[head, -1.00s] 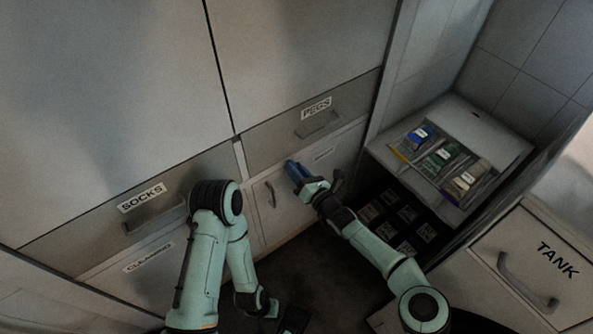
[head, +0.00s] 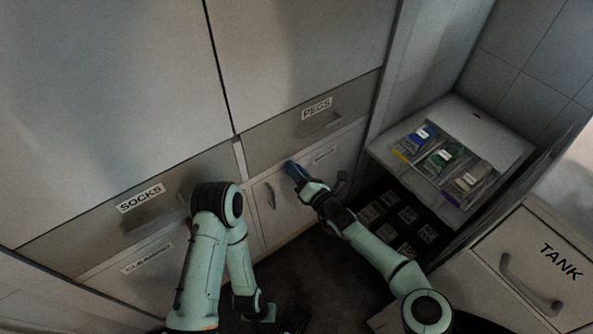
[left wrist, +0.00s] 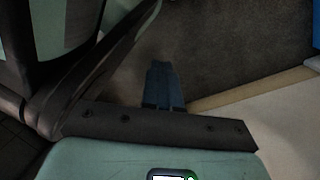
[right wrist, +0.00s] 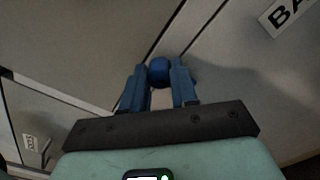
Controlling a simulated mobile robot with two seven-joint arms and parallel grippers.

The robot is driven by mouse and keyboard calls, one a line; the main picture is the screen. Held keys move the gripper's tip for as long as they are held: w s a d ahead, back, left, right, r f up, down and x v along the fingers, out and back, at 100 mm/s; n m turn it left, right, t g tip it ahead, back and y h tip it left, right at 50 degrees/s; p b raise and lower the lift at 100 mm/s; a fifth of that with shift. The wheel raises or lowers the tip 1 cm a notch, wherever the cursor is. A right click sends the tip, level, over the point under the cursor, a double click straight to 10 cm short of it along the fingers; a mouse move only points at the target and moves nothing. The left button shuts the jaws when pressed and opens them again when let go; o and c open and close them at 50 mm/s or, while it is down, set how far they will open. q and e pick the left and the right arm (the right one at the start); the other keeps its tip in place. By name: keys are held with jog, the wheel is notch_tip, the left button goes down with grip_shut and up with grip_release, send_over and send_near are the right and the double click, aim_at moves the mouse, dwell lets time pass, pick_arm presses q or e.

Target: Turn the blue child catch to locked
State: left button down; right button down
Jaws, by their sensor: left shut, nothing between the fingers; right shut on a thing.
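The blue child catch (right wrist: 159,70) shows in the right wrist view as a rounded blue knob on the cabinet front, close to the gap between two door panels. My right gripper (right wrist: 158,82) has its blue fingers on either side of the catch and is shut on it. In the head view my right gripper (head: 294,170) reaches the cabinet front below the PEGS drawer (head: 318,122), and its fingers hide the catch there. Which way the catch is turned cannot be told. My left gripper (left wrist: 164,85) is shut and empty, pointing down over the dark floor.
The SOCKS drawer (head: 141,198) and a CLEANING front (head: 147,258) are at left. A door with a curved handle (head: 270,194) is left of my right gripper. An open drawer (head: 412,180) with several coloured packets stands right. The TANK front (head: 535,262) is at far right.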

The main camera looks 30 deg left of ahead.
jog(key=c, duration=0.9)
grip_release()
jog(key=shift+o, duration=0.2)
pick_arm(q)
jog(key=w+r+t+p, duration=0.2)
jog(key=w+r+p, duration=0.2)
jog(key=w+r, duration=0.15)
jog(key=s+d+r+p, duration=0.1)
jog(key=d+r+p, duration=0.2)
jog(key=r, duration=0.2)
jog(key=shift+s+d+m+h+p, duration=0.3)
jog(key=shift+s+d+m+h, duration=0.1)
pick_arm(e)
jog(key=v, duration=0.7)
jog(key=shift+s+d, duration=0.15)
jog(key=shift+d, duration=0.05)
jog(key=shift+f, duration=0.1)
